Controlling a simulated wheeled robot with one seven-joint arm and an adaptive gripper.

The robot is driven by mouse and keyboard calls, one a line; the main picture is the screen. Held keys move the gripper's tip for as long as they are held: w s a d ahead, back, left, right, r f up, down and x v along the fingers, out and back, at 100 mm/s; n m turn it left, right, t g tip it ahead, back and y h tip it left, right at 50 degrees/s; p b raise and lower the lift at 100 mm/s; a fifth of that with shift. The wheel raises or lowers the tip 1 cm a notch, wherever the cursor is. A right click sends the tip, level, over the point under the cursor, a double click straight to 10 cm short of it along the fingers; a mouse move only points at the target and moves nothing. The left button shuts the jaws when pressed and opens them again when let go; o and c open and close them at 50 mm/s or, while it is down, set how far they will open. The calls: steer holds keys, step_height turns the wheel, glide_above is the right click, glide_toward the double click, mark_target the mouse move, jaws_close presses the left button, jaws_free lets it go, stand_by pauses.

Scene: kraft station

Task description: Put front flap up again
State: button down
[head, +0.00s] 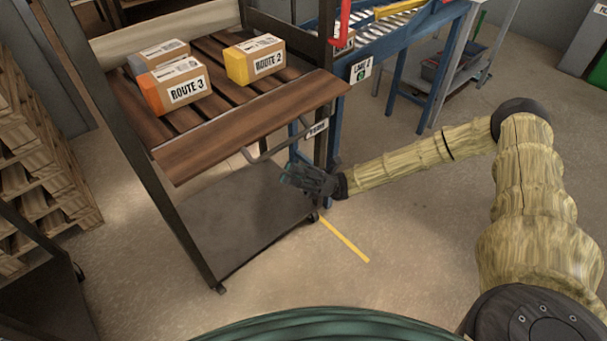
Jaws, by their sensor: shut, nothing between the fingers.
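The front flap (250,122) is a brown wooden panel along the near edge of the slatted cart deck (218,52). It is folded outward and down from the deck's edge rather than standing upright. Its near edge hangs over the space above the lower shelf. My gripper (290,174) is shut and empty. It appears below the flap's near edge, towards its right end, and looks apart from it. The exact depth gap between them cannot be told.
Boxes marked Route 3 (188,89) and Route 2 (267,63) sit on the deck. A grey bar (268,155) shows under the flap, close to my gripper. The cart's dark lower shelf (235,220) is bare. A blue conveyor (385,45) stands behind right; floor in front is open.

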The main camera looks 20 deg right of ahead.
mark_target(271, 155)
steer(key=shift+w+a+r, duration=0.15)
steer(key=shift+a+r, duration=0.05)
steer(key=shift+r, duration=0.95)
steer(key=shift+w+a+r, duration=0.1)
steer(key=shift+a+r, duration=0.1)
steer(key=shift+r, duration=0.9)
steer(key=shift+r+t+p, duration=0.1)
steer(key=shift+t+p, duration=0.2)
